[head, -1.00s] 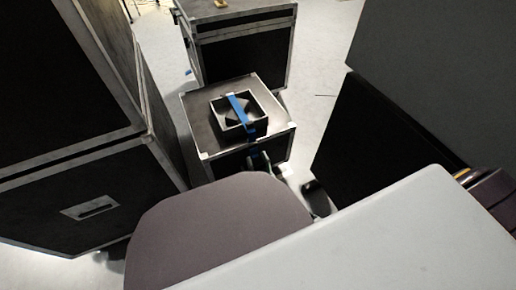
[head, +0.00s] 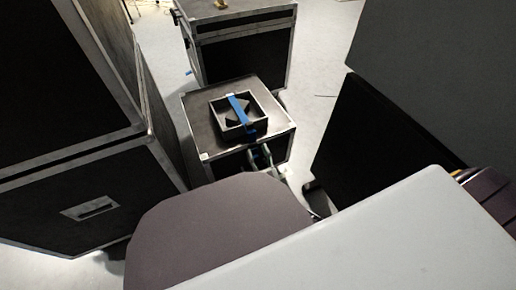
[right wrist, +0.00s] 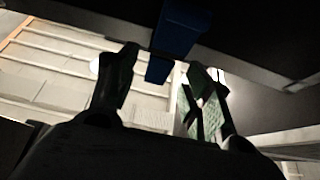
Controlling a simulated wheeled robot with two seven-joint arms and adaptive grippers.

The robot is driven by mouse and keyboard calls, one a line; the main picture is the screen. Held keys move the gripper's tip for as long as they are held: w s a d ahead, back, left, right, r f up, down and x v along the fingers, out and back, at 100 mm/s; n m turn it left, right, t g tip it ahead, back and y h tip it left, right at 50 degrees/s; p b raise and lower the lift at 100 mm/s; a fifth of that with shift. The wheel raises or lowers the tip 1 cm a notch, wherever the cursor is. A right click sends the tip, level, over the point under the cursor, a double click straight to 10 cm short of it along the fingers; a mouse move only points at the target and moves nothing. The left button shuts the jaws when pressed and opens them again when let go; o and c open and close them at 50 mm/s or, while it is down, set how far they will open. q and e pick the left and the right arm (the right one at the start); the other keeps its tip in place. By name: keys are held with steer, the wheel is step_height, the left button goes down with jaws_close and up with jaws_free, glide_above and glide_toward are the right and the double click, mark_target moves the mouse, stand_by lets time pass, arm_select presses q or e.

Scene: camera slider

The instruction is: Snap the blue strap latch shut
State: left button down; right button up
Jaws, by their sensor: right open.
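The blue strap (head: 238,106) runs across a square open-topped tray (head: 219,122) on top of a small black flight case (head: 200,125) in the head view. Its front end drops toward the tray's near side, where the latch detail is too small to read. In the right wrist view a dark blue strap piece (right wrist: 182,25) hangs from a dark edge, with a lower blue piece (right wrist: 158,70) between my fingers. My right gripper (head: 261,156) is open at the case's near side, below the tray; its fingers (right wrist: 163,62) stand either side of the lower blue piece. Contact cannot be told. My left gripper is not in view.
A taller flight case (head: 240,60) stands right behind the small one. Large black cases (head: 80,190) rise at the left, and a dark case (head: 365,140) stands at the right. Pale floor (head: 325,60) is free between the middle and right cases.

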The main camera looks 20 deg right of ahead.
steer(key=shift+d+r, duration=0.1)
steer(key=shift+r, duration=1.6)
steer(key=shift+r, duration=0.1)
